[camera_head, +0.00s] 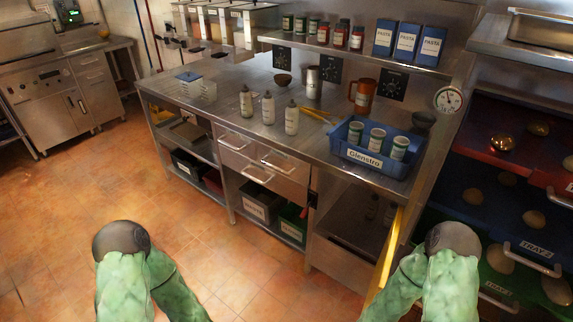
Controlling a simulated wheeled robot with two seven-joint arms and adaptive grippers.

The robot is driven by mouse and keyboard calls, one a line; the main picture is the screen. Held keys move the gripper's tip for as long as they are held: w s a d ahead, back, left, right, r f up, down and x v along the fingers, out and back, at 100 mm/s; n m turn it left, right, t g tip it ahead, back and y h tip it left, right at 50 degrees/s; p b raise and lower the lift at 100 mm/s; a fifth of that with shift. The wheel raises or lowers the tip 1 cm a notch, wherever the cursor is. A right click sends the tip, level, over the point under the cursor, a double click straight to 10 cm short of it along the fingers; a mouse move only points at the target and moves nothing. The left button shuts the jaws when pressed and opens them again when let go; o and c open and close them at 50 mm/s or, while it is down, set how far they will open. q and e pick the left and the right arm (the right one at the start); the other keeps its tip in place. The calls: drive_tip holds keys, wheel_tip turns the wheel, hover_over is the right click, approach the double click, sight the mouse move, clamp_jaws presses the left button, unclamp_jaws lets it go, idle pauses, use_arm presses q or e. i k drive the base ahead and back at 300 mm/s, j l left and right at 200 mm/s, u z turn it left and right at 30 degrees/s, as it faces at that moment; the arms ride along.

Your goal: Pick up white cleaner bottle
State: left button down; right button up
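Three whitish bottles with dark tops stand upright in a row on the steel counter: a left bottle (246,103), a middle bottle (267,109) and a right bottle (291,119). I cannot read any cleaner label on them. My two green arms show at the bottom edge, well in front of the counter. Neither gripper shows.
The steel counter (210,107) also holds a blue crate (357,160) of cans, a brown jug (364,95) and a metal canister (314,82). A yellow pole (389,250) stands at the counter's right end. A tray rack (534,248) is at right. The tiled floor (190,215) is clear.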

sight(245, 98)
drive_tip(key=l+z, duration=0.1)
drive_tip(key=l, duration=0.4)
drive_tip(key=i+l, duration=0.15)
drive_tip(key=l, duration=0.3)
drive_tip(key=i+l+z, duration=0.15)
drive_tip(key=l, duration=0.3)
drive_tip(key=k, duration=0.35)
drive_tip(key=k+z, duration=0.1)
drive_tip(key=z, duration=0.25)
drive_tip(key=k+z, duration=0.15)
drive_tip(key=z, duration=0.2)
drive_tip(key=k+l+z, duration=0.1)
drive_tip(key=z, duration=2.45)
drive_tip(key=k+j+z, duration=0.2)
drive_tip(key=z, duration=0.2)
drive_tip(key=k+j+z, duration=0.1)
drive_tip(key=k+z, duration=0.7)
drive_tip(key=k+l+z, duration=0.1)
drive_tip(key=k+z, duration=0.15)
drive_tip(key=k, duration=0.3)
drive_tip(key=k+l+z, duration=0.3)
drive_tip(key=k, duration=0.2)
drive_tip(key=j, duration=0.1)
